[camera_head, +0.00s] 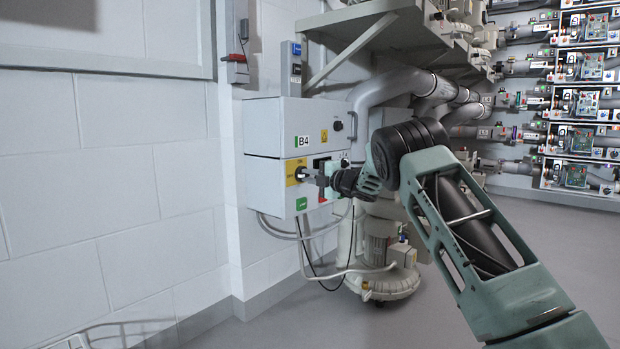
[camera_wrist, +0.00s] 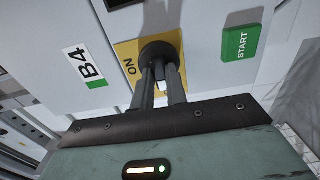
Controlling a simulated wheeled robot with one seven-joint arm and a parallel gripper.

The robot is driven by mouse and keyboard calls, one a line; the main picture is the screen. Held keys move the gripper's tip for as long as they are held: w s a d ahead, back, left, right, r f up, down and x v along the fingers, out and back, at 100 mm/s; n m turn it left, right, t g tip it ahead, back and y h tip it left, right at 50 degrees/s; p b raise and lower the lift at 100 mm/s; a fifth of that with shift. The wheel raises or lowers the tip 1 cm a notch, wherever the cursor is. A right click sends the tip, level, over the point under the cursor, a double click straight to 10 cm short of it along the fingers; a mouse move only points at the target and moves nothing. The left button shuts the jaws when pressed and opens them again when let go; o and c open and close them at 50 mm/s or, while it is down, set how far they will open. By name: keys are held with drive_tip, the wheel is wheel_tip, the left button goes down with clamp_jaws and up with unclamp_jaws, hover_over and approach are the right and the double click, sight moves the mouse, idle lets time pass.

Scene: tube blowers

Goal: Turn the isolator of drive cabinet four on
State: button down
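The drive cabinet (camera_head: 262,185), a white box marked B4 (camera_wrist: 88,68), hangs on the wall in the head view. On its lower front sits the isolator, a black rotary knob (camera_wrist: 157,50) on a yellow plate (camera_wrist: 127,50) with the word ON beside it; the plate also shows in the head view (camera_head: 291,172). My gripper (camera_wrist: 160,72) reaches the knob from the front, its two dark fingers a narrow gap apart with their tips at the knob. The fingertips partly hide the knob, so I cannot tell whether they clamp it or its exact angle.
A green START button (camera_wrist: 240,43) is right of the knob in the wrist view. A red part (camera_head: 323,194) is beside my gripper on the cabinet. Blower pipes (camera_head: 395,85) and a blower (camera_head: 385,265) stand close behind.

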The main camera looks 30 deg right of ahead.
drive_tip(key=shift+r+p, duration=0.1)
drive_tip(key=shift+p, duration=0.35)
drive_tip(key=shift+d+r+m+p, duration=0.1)
drive_tip(key=shift+d+m+p, duration=0.1)
drive_tip(key=shift+m+p, duration=4.95)
drive_tip(key=shift+d+m+p, duration=0.15)
drive_tip(key=shift+m+p, duration=3.7)
drive_tip(key=shift+p, duration=2.6)
drive_tip(key=c, duration=1.4)
unclamp_jaws()
drive_tip(key=shift+w, duration=0.1)
drive_tip(key=p+v, duration=0.4)
drive_tip(key=v, duration=1.3)
drive_tip(key=shift+s, duration=0.25)
